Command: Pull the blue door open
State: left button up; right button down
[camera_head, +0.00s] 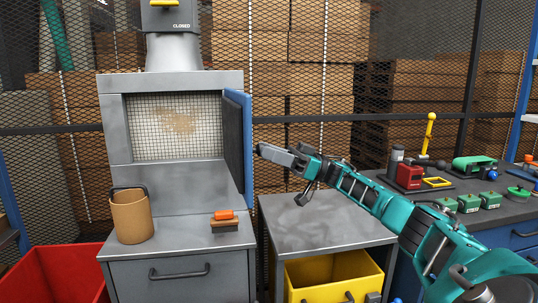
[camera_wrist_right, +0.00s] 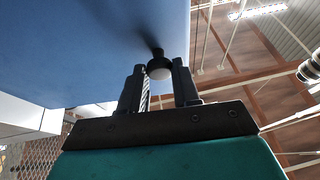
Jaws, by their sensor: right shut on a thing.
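The blue door (camera_head: 246,140) of the grey cabinet (camera_head: 115,130) stands swung out at the opening's right side, its dark inner face towards the opening. The opening shows a light mesh panel (camera_head: 178,125) with a tan patch. My right gripper (camera_head: 262,149) is at the door's outer side. In the right wrist view, the door's blue face (camera_wrist_right: 80,45) fills the upper left, and my right gripper's two fingers are shut on a small round knob (camera_wrist_right: 159,68) on it. The knob is hidden in the head view. My left gripper is not in view.
A brown bucket (camera_head: 130,217) and an orange-topped brush (camera_head: 224,218) sit on the cabinet's ledge. A grey table (camera_head: 315,225) stands right of it, above a yellow bin (camera_head: 335,274). A red bin (camera_head: 55,270) is at lower left. A tool bench (camera_head: 500,215) is at right.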

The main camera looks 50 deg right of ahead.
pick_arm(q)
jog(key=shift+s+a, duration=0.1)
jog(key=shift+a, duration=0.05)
pick_arm(e)
jog(key=c, duration=0.8)
grip_release()
pick_arm(q)
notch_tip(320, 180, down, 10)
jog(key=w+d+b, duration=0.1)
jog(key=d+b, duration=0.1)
jog(key=b, duration=1.1)
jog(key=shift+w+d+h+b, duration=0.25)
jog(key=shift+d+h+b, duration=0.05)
jog(key=shift+b, duration=0.05)
pick_arm(e)
jog(key=v, duration=1.2)
jog(key=shift+s+d, duration=0.25)
jog(key=shift+d, duration=0.1)
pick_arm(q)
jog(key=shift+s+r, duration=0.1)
pick_arm(e)
jog(key=shift+f, duration=0.1)
